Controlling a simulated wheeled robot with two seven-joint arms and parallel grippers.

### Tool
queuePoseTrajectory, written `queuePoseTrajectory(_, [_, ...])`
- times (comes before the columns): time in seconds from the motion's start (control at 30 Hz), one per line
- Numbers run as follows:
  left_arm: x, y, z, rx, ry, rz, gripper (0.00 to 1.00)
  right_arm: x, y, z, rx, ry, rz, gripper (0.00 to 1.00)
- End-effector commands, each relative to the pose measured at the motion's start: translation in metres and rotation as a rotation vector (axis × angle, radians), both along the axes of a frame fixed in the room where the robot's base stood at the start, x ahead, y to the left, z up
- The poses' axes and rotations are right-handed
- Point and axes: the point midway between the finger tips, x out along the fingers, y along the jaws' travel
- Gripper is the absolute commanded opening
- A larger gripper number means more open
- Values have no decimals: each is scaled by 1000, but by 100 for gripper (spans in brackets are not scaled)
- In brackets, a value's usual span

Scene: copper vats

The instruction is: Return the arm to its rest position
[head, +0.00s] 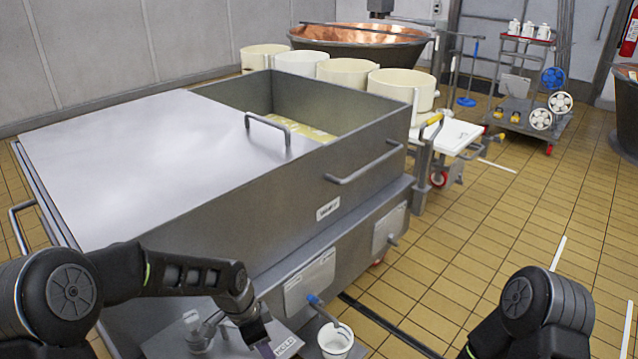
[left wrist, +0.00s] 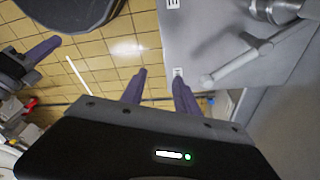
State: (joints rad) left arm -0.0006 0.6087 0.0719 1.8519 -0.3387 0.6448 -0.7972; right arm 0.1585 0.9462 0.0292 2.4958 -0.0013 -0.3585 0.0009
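My left arm comes in from the lower left in the head view and reaches over the low front part of the steel vat. Its gripper (head: 262,340) points down near the bottom edge, partly cut off. In the left wrist view its two purple fingers (left wrist: 160,75) stand apart with nothing between them. A floor area and a steel plate lie beyond the fingertips. My right arm shows only as a dark joint at the lower right of the head view. What looks like my right gripper, with a purple finger (left wrist: 42,48), is at the left edge of the left wrist view.
The large steel vat (head: 270,200) fills the left and middle. A steel pipe handle (left wrist: 235,62) is close to my left gripper. A white bucket (head: 335,340) stands beside the vat's front. Tiled floor (head: 470,270) is clear to the right; a trolley (head: 530,115) stands far back.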

Motion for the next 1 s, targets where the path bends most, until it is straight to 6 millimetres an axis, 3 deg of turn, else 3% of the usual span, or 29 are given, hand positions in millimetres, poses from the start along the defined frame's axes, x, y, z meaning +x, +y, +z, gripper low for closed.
queuePoseTrajectory(0.17, [-25,-36,-48,-160,18,367,37,0,0,2,0,0,0,0])
queuePoseTrajectory(0.23, [-50,-49,-74,-235,57,581,37,0,0,4,0,0,0,0])
queuePoseTrajectory(0.4, [-149,-56,-131,-319,202,1099,37,0,0,10,0,0,0,0])
queuePoseTrajectory(0.5, [-198,-53,-145,-285,269,1190,37,0,0,12,0,0,0,0])
queuePoseTrajectory(0.6, [-229,-53,-151,-249,327,1200,37,0,0,13,0,0,0,0])
queuePoseTrajectory(0.73, [-244,-52,-156,-231,361,1210,37,0,0,15,0,0,0,0])
queuePoseTrajectory(1.0, [-242,-52,-157,-232,359,1209,37,0,0,14,0,0,0,0])
